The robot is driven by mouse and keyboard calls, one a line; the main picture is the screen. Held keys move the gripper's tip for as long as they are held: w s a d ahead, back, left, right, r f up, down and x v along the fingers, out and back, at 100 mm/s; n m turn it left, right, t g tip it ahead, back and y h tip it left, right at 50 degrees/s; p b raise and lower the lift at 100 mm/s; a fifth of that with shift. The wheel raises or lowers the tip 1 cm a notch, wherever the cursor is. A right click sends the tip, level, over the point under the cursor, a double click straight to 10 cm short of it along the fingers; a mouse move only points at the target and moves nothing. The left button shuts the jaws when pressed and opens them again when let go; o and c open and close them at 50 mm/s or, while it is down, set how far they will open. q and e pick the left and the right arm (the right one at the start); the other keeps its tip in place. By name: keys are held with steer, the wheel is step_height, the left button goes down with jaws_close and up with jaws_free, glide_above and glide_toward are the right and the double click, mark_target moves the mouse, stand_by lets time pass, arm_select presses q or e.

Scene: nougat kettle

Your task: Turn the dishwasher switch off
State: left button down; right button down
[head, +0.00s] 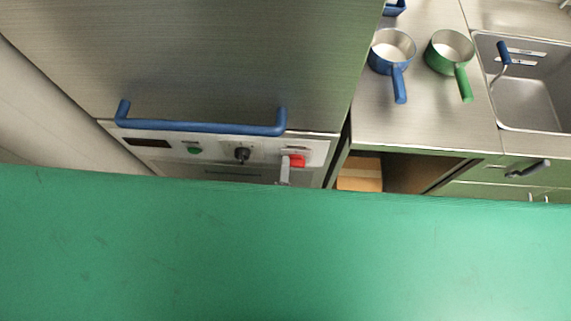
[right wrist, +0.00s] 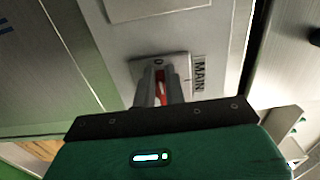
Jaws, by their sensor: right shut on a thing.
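The dishwasher's red main switch (head: 297,160) is on the right end of the control panel, under the blue handle bar. In the right wrist view the red switch (right wrist: 161,88) sits on a light plate marked MAIN. My right gripper (head: 284,168) is at the switch in the head view, with a grey finger showing in front of it. In the right wrist view my right gripper (right wrist: 161,75) has its two fingers on either side of the red switch, shut on it. The fingers hide part of the switch. My left gripper is not in view.
The dishwasher's blue handle (head: 205,128) runs above the panel. A black knob (head: 242,154) and a green button (head: 194,150) are left of the switch. A blue pot (head: 391,50) and a green pot (head: 449,50) stand on the counter beside a sink (head: 525,103).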

stand_by(0.4)
steer(key=c, duration=1.5)
jaws_free()
steer(key=shift+o, duration=0.2)
